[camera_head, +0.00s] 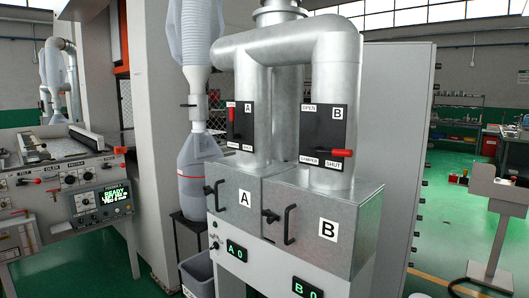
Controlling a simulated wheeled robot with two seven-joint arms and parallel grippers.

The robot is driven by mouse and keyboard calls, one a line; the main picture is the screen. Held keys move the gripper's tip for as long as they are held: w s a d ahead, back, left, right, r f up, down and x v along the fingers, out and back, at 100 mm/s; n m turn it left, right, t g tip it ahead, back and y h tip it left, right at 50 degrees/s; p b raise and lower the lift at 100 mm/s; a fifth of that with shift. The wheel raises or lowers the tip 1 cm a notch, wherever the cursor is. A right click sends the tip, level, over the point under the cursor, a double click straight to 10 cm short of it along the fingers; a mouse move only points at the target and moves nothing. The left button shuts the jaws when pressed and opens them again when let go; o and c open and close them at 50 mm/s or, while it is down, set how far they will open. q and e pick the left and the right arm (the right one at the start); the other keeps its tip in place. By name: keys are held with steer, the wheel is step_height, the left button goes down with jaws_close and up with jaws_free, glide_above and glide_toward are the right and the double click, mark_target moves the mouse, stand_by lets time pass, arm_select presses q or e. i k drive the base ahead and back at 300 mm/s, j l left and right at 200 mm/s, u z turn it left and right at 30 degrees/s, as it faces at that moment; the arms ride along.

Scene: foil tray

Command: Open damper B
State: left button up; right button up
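The damper B plate (323,128) is black, marked B and fixed on the right vertical duct pipe. It has an OPEN label at its top and a SHUT label at its lower right. Its red lever (341,153) lies horizontal, pointing right, just above the SHUT label. The damper A plate (242,122) is on the left pipe, and its red lever (231,124) stands upright. Neither of my grippers shows in the head view.
Below the pipes are metal boxes A (238,196) and B (335,235) with protruding black handles. Green displays read A 0 (237,251) and B 0 (307,288). A control console (95,190) stands left, a grey stand (497,210) right. Green floor is open between cabinet and stand.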

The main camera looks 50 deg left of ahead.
mark_target(317, 150)
steer(key=u, duration=1.25)
